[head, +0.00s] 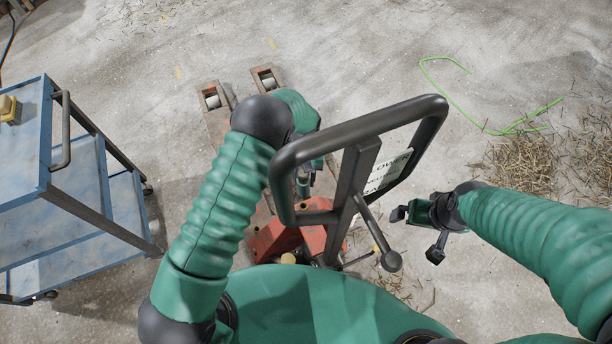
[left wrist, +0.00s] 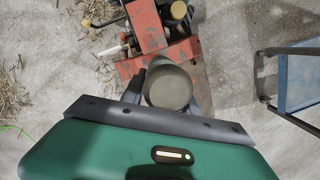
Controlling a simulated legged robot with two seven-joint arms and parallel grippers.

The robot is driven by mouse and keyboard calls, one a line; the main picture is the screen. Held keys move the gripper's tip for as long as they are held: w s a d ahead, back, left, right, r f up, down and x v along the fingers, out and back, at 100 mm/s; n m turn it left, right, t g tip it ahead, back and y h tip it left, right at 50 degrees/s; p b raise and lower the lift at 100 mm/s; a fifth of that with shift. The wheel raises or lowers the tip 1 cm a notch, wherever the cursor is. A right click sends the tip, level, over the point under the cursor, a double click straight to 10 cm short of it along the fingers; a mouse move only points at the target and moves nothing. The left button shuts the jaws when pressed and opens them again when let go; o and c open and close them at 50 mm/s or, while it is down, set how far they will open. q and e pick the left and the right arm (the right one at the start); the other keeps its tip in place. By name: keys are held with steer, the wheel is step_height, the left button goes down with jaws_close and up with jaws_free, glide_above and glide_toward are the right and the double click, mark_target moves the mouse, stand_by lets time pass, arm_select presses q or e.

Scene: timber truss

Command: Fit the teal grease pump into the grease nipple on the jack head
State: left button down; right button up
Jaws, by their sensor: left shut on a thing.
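The red pallet jack's head (head: 272,238) stands low in the middle of the head view, partly behind its dark handle. It also shows at the top of the left wrist view (left wrist: 146,28). My left gripper (head: 304,178) is above the jack head, partly hidden by the handle loop. It is shut on what I take to be the grease pump, whose round grey-brown end (left wrist: 168,86) shows in the left wrist view. Its teal colour is not clear there. The grease nipple and the pump's tip cannot be made out. My right gripper (head: 418,228) is open and empty, right of the handle.
The jack's dark handle loop (head: 437,112) with a white sign (head: 388,172) rises between my arms. A blue trolley (head: 22,172) bearing a yellow item (head: 9,108) stands at the left. A green hose (head: 458,103) and straw (head: 523,160) lie on the right floor.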

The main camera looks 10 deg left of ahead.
arm_select(q)
steer(key=f, duration=0.1)
steer(key=f+b, duration=0.1)
steer(key=shift+a+f, duration=0.35)
steer(key=f, duration=0.1)
steer(key=f+b, duration=0.2)
steer(key=shift+d, duration=0.25)
steer(key=shift+d+f+b, duration=0.2)
steer(key=shift+f+b, duration=0.35)
steer(key=shift+b, duration=0.05)
steer(key=shift+a+f, duration=0.15)
steer(key=shift+f, duration=0.05)
steer(key=shift+a, duration=0.15)
arm_select(e)
steer(key=f, duration=0.4)
steer(key=shift+a+f, duration=0.4)
arm_select(q)
steer(key=shift+d, duration=0.2)
arm_select(e)
steer(key=shift+d, duration=0.2)
arm_select(q)
steer(key=shift+a, duration=0.15)
arm_select(e)
steer(key=shift+a, duration=0.1)
arm_select(q)
steer(key=shift+f, duration=0.15)
arm_select(e)
steer(key=shift+f, duration=0.1)
